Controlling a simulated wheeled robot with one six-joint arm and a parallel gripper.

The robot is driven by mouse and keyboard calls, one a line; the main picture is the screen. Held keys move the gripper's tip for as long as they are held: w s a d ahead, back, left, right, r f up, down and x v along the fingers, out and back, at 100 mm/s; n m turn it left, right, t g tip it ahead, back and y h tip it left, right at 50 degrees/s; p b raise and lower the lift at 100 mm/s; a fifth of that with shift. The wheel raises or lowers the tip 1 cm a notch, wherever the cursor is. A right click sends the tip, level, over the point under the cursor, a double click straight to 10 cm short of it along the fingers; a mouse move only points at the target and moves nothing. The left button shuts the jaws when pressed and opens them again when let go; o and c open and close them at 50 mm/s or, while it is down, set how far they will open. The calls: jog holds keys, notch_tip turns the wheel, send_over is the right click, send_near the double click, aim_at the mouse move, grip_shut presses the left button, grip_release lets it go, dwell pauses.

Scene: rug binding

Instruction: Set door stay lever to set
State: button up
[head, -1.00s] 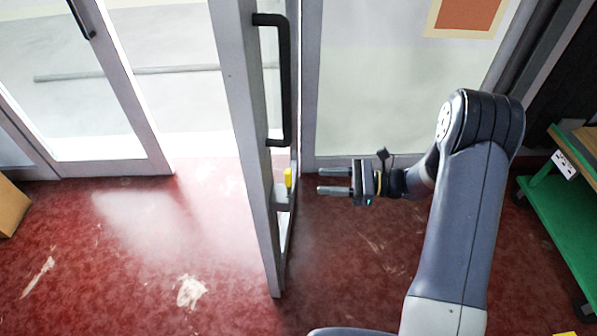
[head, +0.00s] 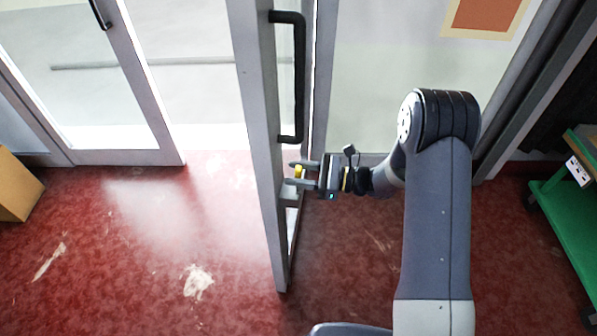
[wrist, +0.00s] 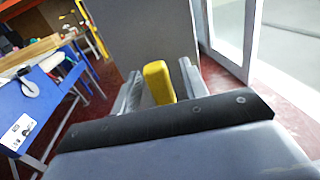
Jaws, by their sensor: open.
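The door stay lever is a small yellow handle (head: 298,171) low on the edge of the open grey-framed door (head: 262,130). My gripper (head: 305,173) is at the lever, with its two fingers open on either side of it. In the wrist view the yellow lever (wrist: 158,82) stands between the two grey fingers (wrist: 160,88), closer to the left one, tilted slightly left. I cannot tell whether a finger touches it. The lever's base is hidden behind my gripper.
A black pull handle (head: 300,75) is on the door above my gripper. A green cart (head: 565,225) stands at the right and a cardboard box (head: 18,188) at the left. The wrist view shows a blue workbench (wrist: 40,105). Red carpet around the door is mostly clear.

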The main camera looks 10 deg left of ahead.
jog(key=shift+c, duration=0.4)
grip_shut()
